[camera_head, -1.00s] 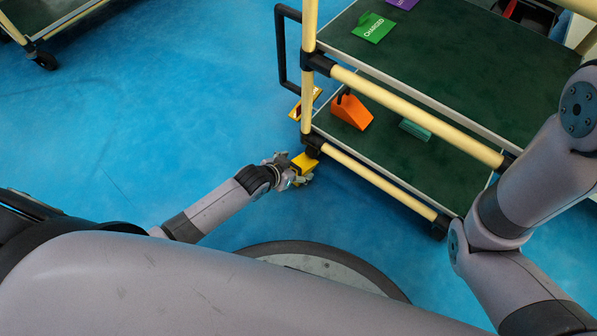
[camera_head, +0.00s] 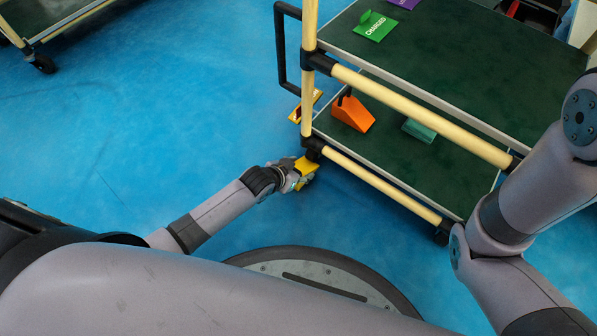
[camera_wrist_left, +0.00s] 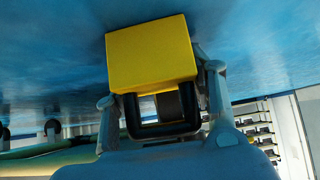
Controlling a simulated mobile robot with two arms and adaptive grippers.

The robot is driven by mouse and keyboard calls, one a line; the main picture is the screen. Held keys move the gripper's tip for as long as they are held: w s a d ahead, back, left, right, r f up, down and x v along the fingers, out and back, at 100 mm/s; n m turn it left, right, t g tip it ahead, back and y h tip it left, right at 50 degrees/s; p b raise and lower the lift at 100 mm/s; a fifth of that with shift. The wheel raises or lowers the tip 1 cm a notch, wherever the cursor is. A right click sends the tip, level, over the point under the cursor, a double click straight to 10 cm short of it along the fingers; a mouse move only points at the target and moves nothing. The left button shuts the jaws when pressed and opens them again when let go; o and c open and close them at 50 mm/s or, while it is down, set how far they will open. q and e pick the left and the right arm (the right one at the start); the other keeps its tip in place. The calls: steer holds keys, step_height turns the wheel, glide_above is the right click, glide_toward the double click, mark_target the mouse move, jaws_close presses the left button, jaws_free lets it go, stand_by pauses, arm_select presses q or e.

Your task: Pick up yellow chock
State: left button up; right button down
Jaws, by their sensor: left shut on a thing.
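A yellow chock (camera_head: 307,165) is at the front left corner of the rack, low by the caster. My left gripper (camera_head: 297,178) is shut on it. In the left wrist view the yellow chock (camera_wrist_left: 152,54) fills the space between the fingers, with its black handle below the yellow face. Whether it touches the floor cannot be told. A second yellow chock (camera_head: 305,105) lies on the floor at the rack's left side, partly hidden by the post. My right gripper is out of view; only part of that arm shows at the right.
The rack (camera_head: 400,203) has cream posts and green shelves close to my left gripper. An orange chock (camera_head: 352,113) and a teal block (camera_head: 417,130) are on the lower shelf. Blue floor (camera_head: 150,110) is clear at left.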

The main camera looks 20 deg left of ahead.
arm_select(q)
steer(key=c, duration=0.7)
